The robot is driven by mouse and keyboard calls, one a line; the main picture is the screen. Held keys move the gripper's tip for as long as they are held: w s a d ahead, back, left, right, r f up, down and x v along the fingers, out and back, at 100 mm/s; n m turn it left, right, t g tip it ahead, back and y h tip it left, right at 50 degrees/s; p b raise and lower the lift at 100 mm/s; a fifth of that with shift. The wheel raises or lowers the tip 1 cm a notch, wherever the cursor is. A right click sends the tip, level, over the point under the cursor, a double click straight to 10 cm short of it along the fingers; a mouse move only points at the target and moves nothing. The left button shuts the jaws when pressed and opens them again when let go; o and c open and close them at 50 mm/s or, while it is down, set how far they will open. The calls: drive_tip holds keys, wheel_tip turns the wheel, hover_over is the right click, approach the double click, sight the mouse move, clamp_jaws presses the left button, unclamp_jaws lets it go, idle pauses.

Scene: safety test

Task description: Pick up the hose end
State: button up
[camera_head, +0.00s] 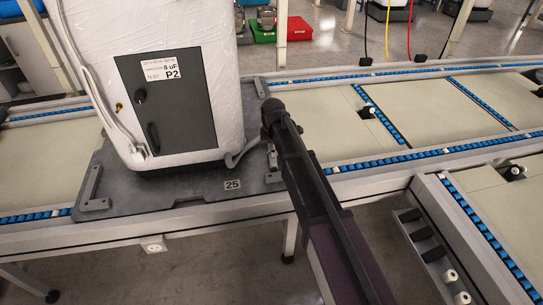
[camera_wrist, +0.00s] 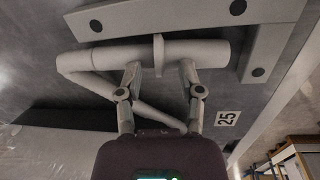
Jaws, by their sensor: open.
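The hose end is a pale grey tube with a raised collar (camera_wrist: 158,52), lying across the upper part of the wrist view. From its left side the thinner hose (camera_wrist: 135,97) bends back toward the lower right. My gripper (camera_wrist: 161,72) is open, with one finger on each side of the collar. I cannot tell whether the fingers touch the tube. In the head view a grey hose (camera_head: 236,158) curves out from the lower right corner of a white wrapped appliance (camera_head: 215,60). There my dark arm reaches up beside it, and my fingertips cannot be made out.
The appliance stands on a dark grey pallet (camera_head: 130,200) with raised corner brackets (camera_head: 95,204) and a label 25 (camera_head: 232,184). The pallet sits on a conveyor with blue rollers (camera_head: 375,163). Beige conveyor belts (camera_head: 420,105) to the right are mostly clear.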

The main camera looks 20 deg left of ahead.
drive_tip(key=shift+f, duration=0.2)
clamp_jaws()
drive_tip(key=shift+r, duration=0.25)
idle(0.3)
wheel_tip(320, 180, up, 4)
drive_tip(key=p, duration=0.3)
drive_tip(key=shift+f+p, duration=0.25)
drive_tip(key=shift+p, duration=0.05)
drive_tip(key=s+d+r+p, duration=0.1)
drive_tip(key=s+d, duration=0.7)
drive_tip(key=s, duration=0.5)
drive_tip(key=shift+s+d+r, duration=0.2)
drive_tip(key=shift+s+d, duration=0.05)
drive_tip(key=shift+s, duration=0.05)
